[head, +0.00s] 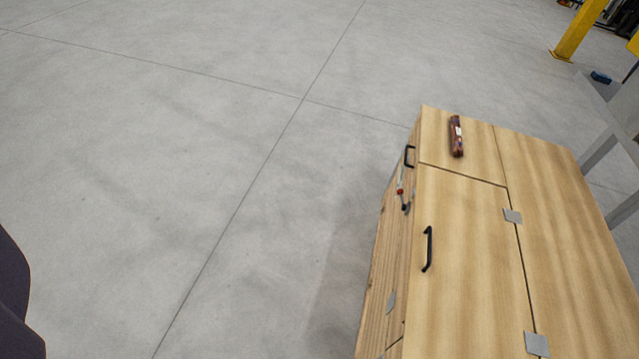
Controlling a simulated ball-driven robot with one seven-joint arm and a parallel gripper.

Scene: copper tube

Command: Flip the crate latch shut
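A wooden crate (465,280) stands on the floor at the right of the head view, cut off by the bottom edge. Its top has lid panels with two grey hinges (512,216) and a black handle (428,249). A smaller black handle (409,157) is at the upper left edge. On the left side face is a small latch-like fitting (403,193) with red, black and metal parts; whether it is open or shut is too small to tell. My gripper is not in view.
A dark reddish item (457,136) lies on the crate's top far end. A grey metal frame (612,140) stands right of the crate, with a blue item (600,77) on it. A yellow post (578,30) is farther back. The concrete floor (200,170) to the left is clear.

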